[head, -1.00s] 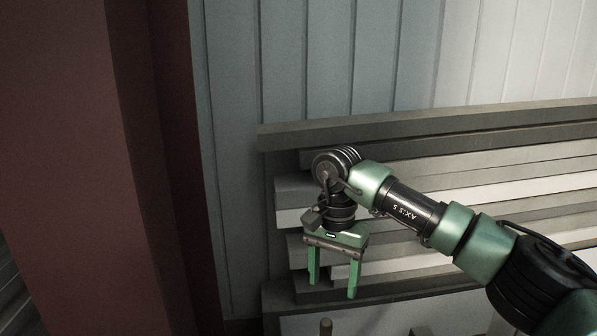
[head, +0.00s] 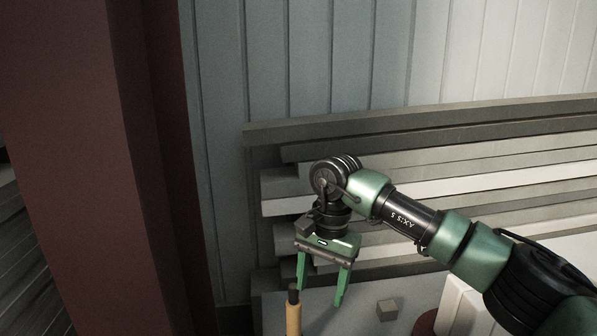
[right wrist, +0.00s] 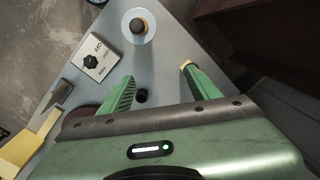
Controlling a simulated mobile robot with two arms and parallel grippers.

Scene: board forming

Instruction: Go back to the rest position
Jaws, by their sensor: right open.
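My right gripper (head: 320,297) is in the head view, pointing down with its two green fingers spread and nothing between them. It hangs in front of the stacked boards and above a grey surface. The right wrist view also shows its fingers (right wrist: 158,75) apart and empty over a grey table top (right wrist: 165,70). My left gripper is in neither view.
The stacked boards (head: 430,175) lie behind my right arm. A wooden stick with a black tip (head: 293,315) stands close to the gripper; a grey cube (head: 387,310) lies right of it. The wrist view shows a dial box (right wrist: 98,55) and a white disc (right wrist: 149,34). A dark red post (head: 75,120) stands left.

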